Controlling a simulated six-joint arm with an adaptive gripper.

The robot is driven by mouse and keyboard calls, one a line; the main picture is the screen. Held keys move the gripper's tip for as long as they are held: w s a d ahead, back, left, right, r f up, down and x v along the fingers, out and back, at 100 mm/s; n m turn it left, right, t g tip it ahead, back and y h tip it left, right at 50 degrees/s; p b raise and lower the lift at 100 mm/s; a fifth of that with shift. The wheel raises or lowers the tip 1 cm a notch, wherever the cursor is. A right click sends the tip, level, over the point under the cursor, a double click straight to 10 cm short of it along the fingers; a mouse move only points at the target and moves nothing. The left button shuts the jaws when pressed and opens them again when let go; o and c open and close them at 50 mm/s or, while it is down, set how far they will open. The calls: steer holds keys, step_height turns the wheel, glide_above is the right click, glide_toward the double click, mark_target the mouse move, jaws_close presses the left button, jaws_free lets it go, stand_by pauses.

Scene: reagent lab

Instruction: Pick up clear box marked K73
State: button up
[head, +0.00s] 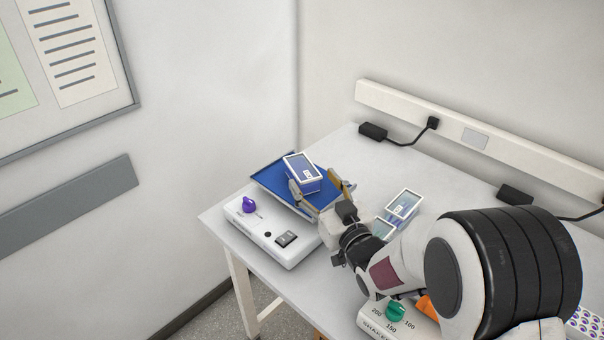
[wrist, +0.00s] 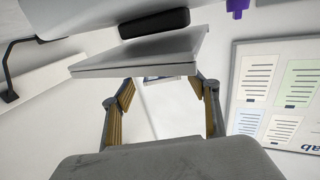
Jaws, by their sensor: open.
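A clear box with a white-rimmed lid and blue contents (head: 302,168) sits on the blue platform of a white device. Its small label is too small to read, so I cannot tell whether it says K73. My gripper (head: 321,190) is open at the platform's near right edge, its fingers pointing toward this box. I cannot tell whether the fingertips are beside the box or short of it. In the wrist view, my gripper (wrist: 168,92) has its fingers apart, with a small blue-and-white part of a box (wrist: 158,78) showing between them under the platform's edge.
The white device (head: 262,226) has a purple knob (head: 249,205). Two similar clear boxes, one farther back (head: 404,203) and one partly hidden by my arm (head: 384,229), stand on the table to the right. A shaker with a green knob (head: 396,311) is in front.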

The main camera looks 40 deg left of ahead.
mark_target(302, 166)
steer(key=shift+x, duration=0.85)
steer(key=shift+a, duration=0.1)
steer(key=shift+x, duration=2.45)
steer(key=shift+r, duration=0.15)
steer(key=c, duration=1.4)
steer(key=shift+r, duration=0.15)
steer(key=shift+r, duration=4.9)
